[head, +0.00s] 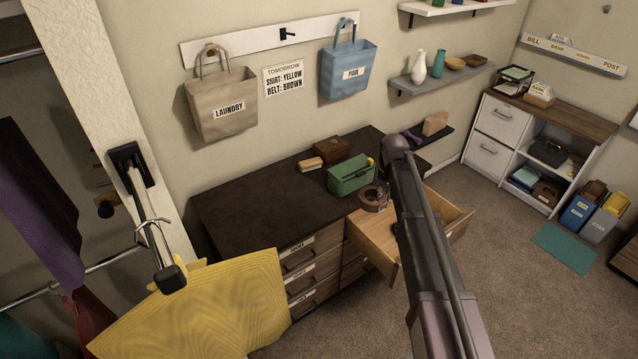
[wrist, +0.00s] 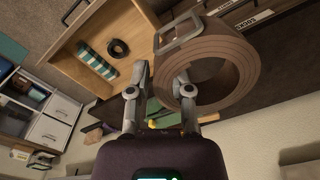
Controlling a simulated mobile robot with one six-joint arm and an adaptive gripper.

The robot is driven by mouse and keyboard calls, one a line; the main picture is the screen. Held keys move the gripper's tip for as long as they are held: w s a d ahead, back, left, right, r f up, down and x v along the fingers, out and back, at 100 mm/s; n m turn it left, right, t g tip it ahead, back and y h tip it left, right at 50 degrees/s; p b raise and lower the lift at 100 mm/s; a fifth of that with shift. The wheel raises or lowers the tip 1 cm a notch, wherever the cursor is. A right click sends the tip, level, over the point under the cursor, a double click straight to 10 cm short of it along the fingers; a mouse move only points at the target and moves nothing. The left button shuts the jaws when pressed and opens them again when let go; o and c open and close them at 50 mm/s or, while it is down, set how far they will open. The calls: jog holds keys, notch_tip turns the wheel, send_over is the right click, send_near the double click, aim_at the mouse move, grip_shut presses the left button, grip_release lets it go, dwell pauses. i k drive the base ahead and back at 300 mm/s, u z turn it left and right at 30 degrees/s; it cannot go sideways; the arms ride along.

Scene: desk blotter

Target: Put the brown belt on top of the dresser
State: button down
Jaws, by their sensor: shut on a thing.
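The brown belt (head: 371,200) is rolled in a coil with a metal buckle; it shows large in the wrist view (wrist: 246,68). My gripper (wrist: 160,90) is shut on the near side of the coil. In the head view my arm hides most of the gripper, and the belt is held above the open drawer (head: 378,246), near the dresser's front edge. The dresser (head: 250,205) has a dark top, with wide bare room on its left part.
A green bin (head: 350,178), a brown box (head: 332,149) and a tan brush-like item (head: 311,164) stand on the dresser's back right. The drawer holds a striped roll (wrist: 97,62) and a dark coil (wrist: 118,48). A yellow shirt (head: 205,305) hangs at front left.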

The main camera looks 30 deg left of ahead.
aim_at(323, 198)
jog(key=u, duration=0.6)
jog(key=i, duration=1)
